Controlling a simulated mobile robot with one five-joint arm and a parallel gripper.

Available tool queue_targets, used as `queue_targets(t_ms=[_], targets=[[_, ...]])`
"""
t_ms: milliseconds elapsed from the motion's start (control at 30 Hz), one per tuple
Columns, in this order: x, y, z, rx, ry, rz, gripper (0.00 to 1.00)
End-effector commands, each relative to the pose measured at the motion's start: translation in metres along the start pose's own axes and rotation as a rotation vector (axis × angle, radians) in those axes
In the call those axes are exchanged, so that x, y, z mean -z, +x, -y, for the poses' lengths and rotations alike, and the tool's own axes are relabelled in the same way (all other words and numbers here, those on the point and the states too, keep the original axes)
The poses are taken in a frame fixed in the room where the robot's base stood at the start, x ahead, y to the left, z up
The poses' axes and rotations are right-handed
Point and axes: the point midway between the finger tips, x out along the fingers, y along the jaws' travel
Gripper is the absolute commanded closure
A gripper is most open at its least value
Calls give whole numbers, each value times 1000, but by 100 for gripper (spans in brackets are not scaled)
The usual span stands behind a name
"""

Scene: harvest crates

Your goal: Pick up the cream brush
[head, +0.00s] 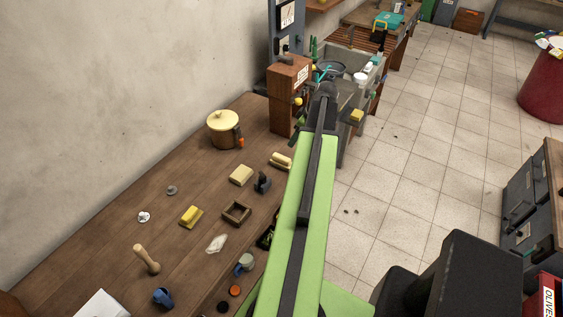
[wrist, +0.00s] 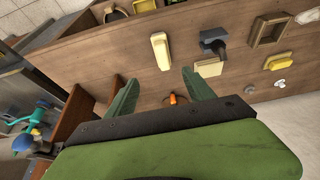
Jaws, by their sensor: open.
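The cream brush (head: 280,161), a long cream block on a darker base, lies on the wooden workbench right of a shorter cream block (head: 241,175). In the wrist view the brush (wrist: 161,51) lies lengthwise just beyond the fingertips, apart from them. The cream block (wrist: 208,67) is to its right, near the right finger. My gripper (wrist: 160,77) is open, with two green fingers spread and nothing between them. In the head view my arm reaches past the brush's right side, and the fingers cannot be made out clearly.
The wooden bench (head: 120,225) also holds a dark clamp-like tool (head: 262,183), a wooden frame (head: 236,213), a yellow block (head: 190,216) and a lidded pot (head: 224,129). A wooden cabinet (head: 288,95) stands at its far end. Tiled floor (head: 400,160) is open to the right.

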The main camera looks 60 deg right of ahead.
Motion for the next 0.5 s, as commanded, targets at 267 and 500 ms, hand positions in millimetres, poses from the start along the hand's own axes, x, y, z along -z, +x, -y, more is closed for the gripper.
queue_targets(t_ms=[267, 500], targets=[[-2, 27, 0, 1, -2, 0, 38], [-4, 81, 1, 1, -1, 1, 38]])
